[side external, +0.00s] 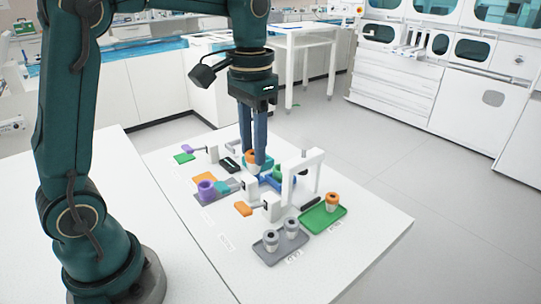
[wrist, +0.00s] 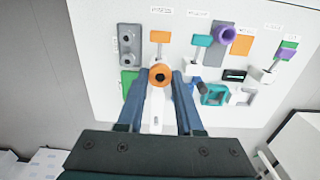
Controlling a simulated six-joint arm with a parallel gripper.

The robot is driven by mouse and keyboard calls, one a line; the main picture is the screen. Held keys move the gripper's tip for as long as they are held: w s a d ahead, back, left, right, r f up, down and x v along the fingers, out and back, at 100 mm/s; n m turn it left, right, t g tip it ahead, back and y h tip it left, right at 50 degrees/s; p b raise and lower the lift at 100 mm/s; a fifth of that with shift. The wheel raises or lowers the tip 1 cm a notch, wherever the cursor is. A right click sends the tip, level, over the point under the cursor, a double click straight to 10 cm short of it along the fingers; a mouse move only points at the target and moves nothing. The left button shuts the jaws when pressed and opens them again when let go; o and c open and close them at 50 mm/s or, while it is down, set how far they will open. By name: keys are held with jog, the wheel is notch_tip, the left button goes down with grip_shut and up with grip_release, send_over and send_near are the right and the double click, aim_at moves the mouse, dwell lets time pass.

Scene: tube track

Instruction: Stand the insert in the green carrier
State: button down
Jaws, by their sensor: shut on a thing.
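My gripper (side external: 258,160) points down over the table, shut on an insert with an orange top (side external: 251,156). The wrist view shows the insert's orange rim and dark hole (wrist: 159,75) between the blue fingers. A small green piece (side external: 278,172) behind the white gate, to the right of my fingertips in the side view, may be the green carrier; it is partly hidden. I cannot tell the height of the held insert above the things below.
A white gate (side external: 303,180) rises close by. A teal ring-shaped piece (wrist: 213,95) lies beside a dark handle (wrist: 202,88). A grey tray (side external: 272,256) holds two grey inserts. A purple cup (side external: 206,189) and several lever paddles stand on the left. The table's front right is clear.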

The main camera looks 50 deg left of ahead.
jog(key=w+a+f, duration=0.3)
jog(key=w, duration=0.3)
jog(key=w+a+f, duration=0.4)
jog(key=w, duration=0.2)
jog(key=shift+w+a+f, duration=0.2)
jog(key=shift+w+f, duration=0.1)
jog(key=shift+f, duration=0.55)
dwell(1.1)
jog(key=shift+f, duration=0.4)
jog(key=shift+f, duration=0.6)
dwell(0.5)
